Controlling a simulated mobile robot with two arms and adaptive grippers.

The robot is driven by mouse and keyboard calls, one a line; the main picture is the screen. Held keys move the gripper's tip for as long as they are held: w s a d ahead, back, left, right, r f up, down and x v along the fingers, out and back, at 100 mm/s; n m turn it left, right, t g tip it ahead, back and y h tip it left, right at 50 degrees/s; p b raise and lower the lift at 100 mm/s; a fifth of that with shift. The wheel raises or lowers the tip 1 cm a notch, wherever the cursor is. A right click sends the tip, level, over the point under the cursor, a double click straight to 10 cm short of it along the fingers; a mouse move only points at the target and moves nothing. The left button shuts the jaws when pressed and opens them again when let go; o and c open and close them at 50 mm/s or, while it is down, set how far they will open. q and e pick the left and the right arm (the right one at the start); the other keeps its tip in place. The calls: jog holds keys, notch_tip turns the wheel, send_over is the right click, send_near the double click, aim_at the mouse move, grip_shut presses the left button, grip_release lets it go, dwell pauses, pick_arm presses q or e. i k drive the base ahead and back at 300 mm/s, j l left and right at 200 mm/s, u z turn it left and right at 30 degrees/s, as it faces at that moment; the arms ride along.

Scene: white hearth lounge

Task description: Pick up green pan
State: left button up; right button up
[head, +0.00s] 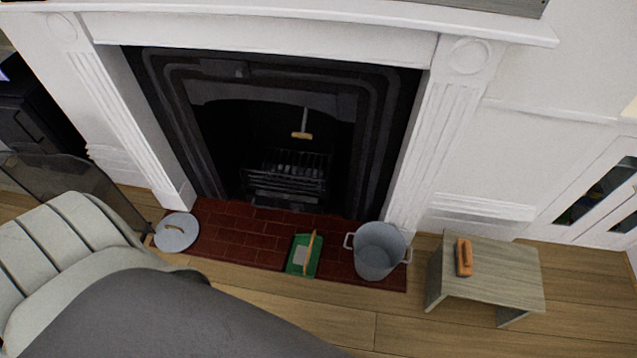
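The green pan (297,267), a flat dustpan with a grey patch inside, lies on the red brick hearth near its front edge. A wooden handle or stick (310,248) shows along its right side; I cannot tell if it is part of the pan or a separate brush. The pan is left of the grey bucket and apart from it. Neither of my grippers is in view.
A grey two-handled bucket (380,252) stands right of the pan. A round grey lid (177,232) is at the hearth's left end. A low wooden stool (505,268) holds an orange-brown object (464,257). A padded light chair (70,245) and a dark grey surface (170,315) fill the lower left.

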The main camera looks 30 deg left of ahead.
aim_at(301, 260)
jog(key=j+z, duration=0.1)
jog(key=j, duration=0.3)
jog(key=k+j+z, duration=0.1)
jog(key=j, duration=0.3)
jog(key=k+j+z, duration=0.1)
jog(key=j, duration=0.3)
jog(key=k+j, duration=0.15)
jog(key=j, duration=0.25)
jog(key=k+j+z, duration=0.15)
jog(key=j, duration=0.25)
jog(key=j+z, duration=0.1)
jog(key=j, duration=0.25)
jog(key=k, duration=0.05)
